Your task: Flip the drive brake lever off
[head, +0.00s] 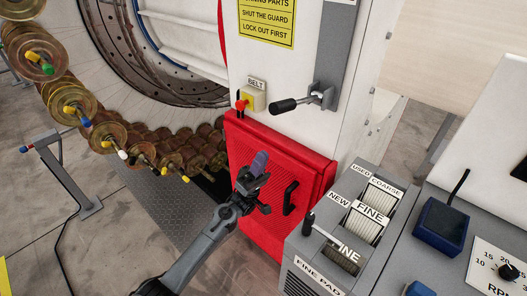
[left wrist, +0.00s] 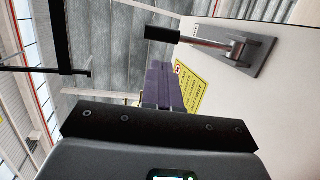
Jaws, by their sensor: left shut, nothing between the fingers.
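The lever (head: 285,105) has a black grip and a metal shaft on a grey bracket (head: 335,60) on the white cabinet. No label on it is readable. The grip points left, roughly level, in the head view. In the left wrist view the lever's black grip (left wrist: 161,34) shows at the top, with its bracket (left wrist: 245,50) to the right. My left gripper (head: 258,163) is shut and empty, with purple fingers, below and left of the lever in the head view and apart from it. Its fingers (left wrist: 163,88) also show in the left wrist view. My right gripper is not in view.
A red mesh guard (head: 265,150) with a black handle (head: 290,197) lies behind my left gripper. A BELT switch (head: 242,104) is left of the lever. A grey pad bin (head: 340,232) stands lower right. The spool carousel (head: 60,75) is at left.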

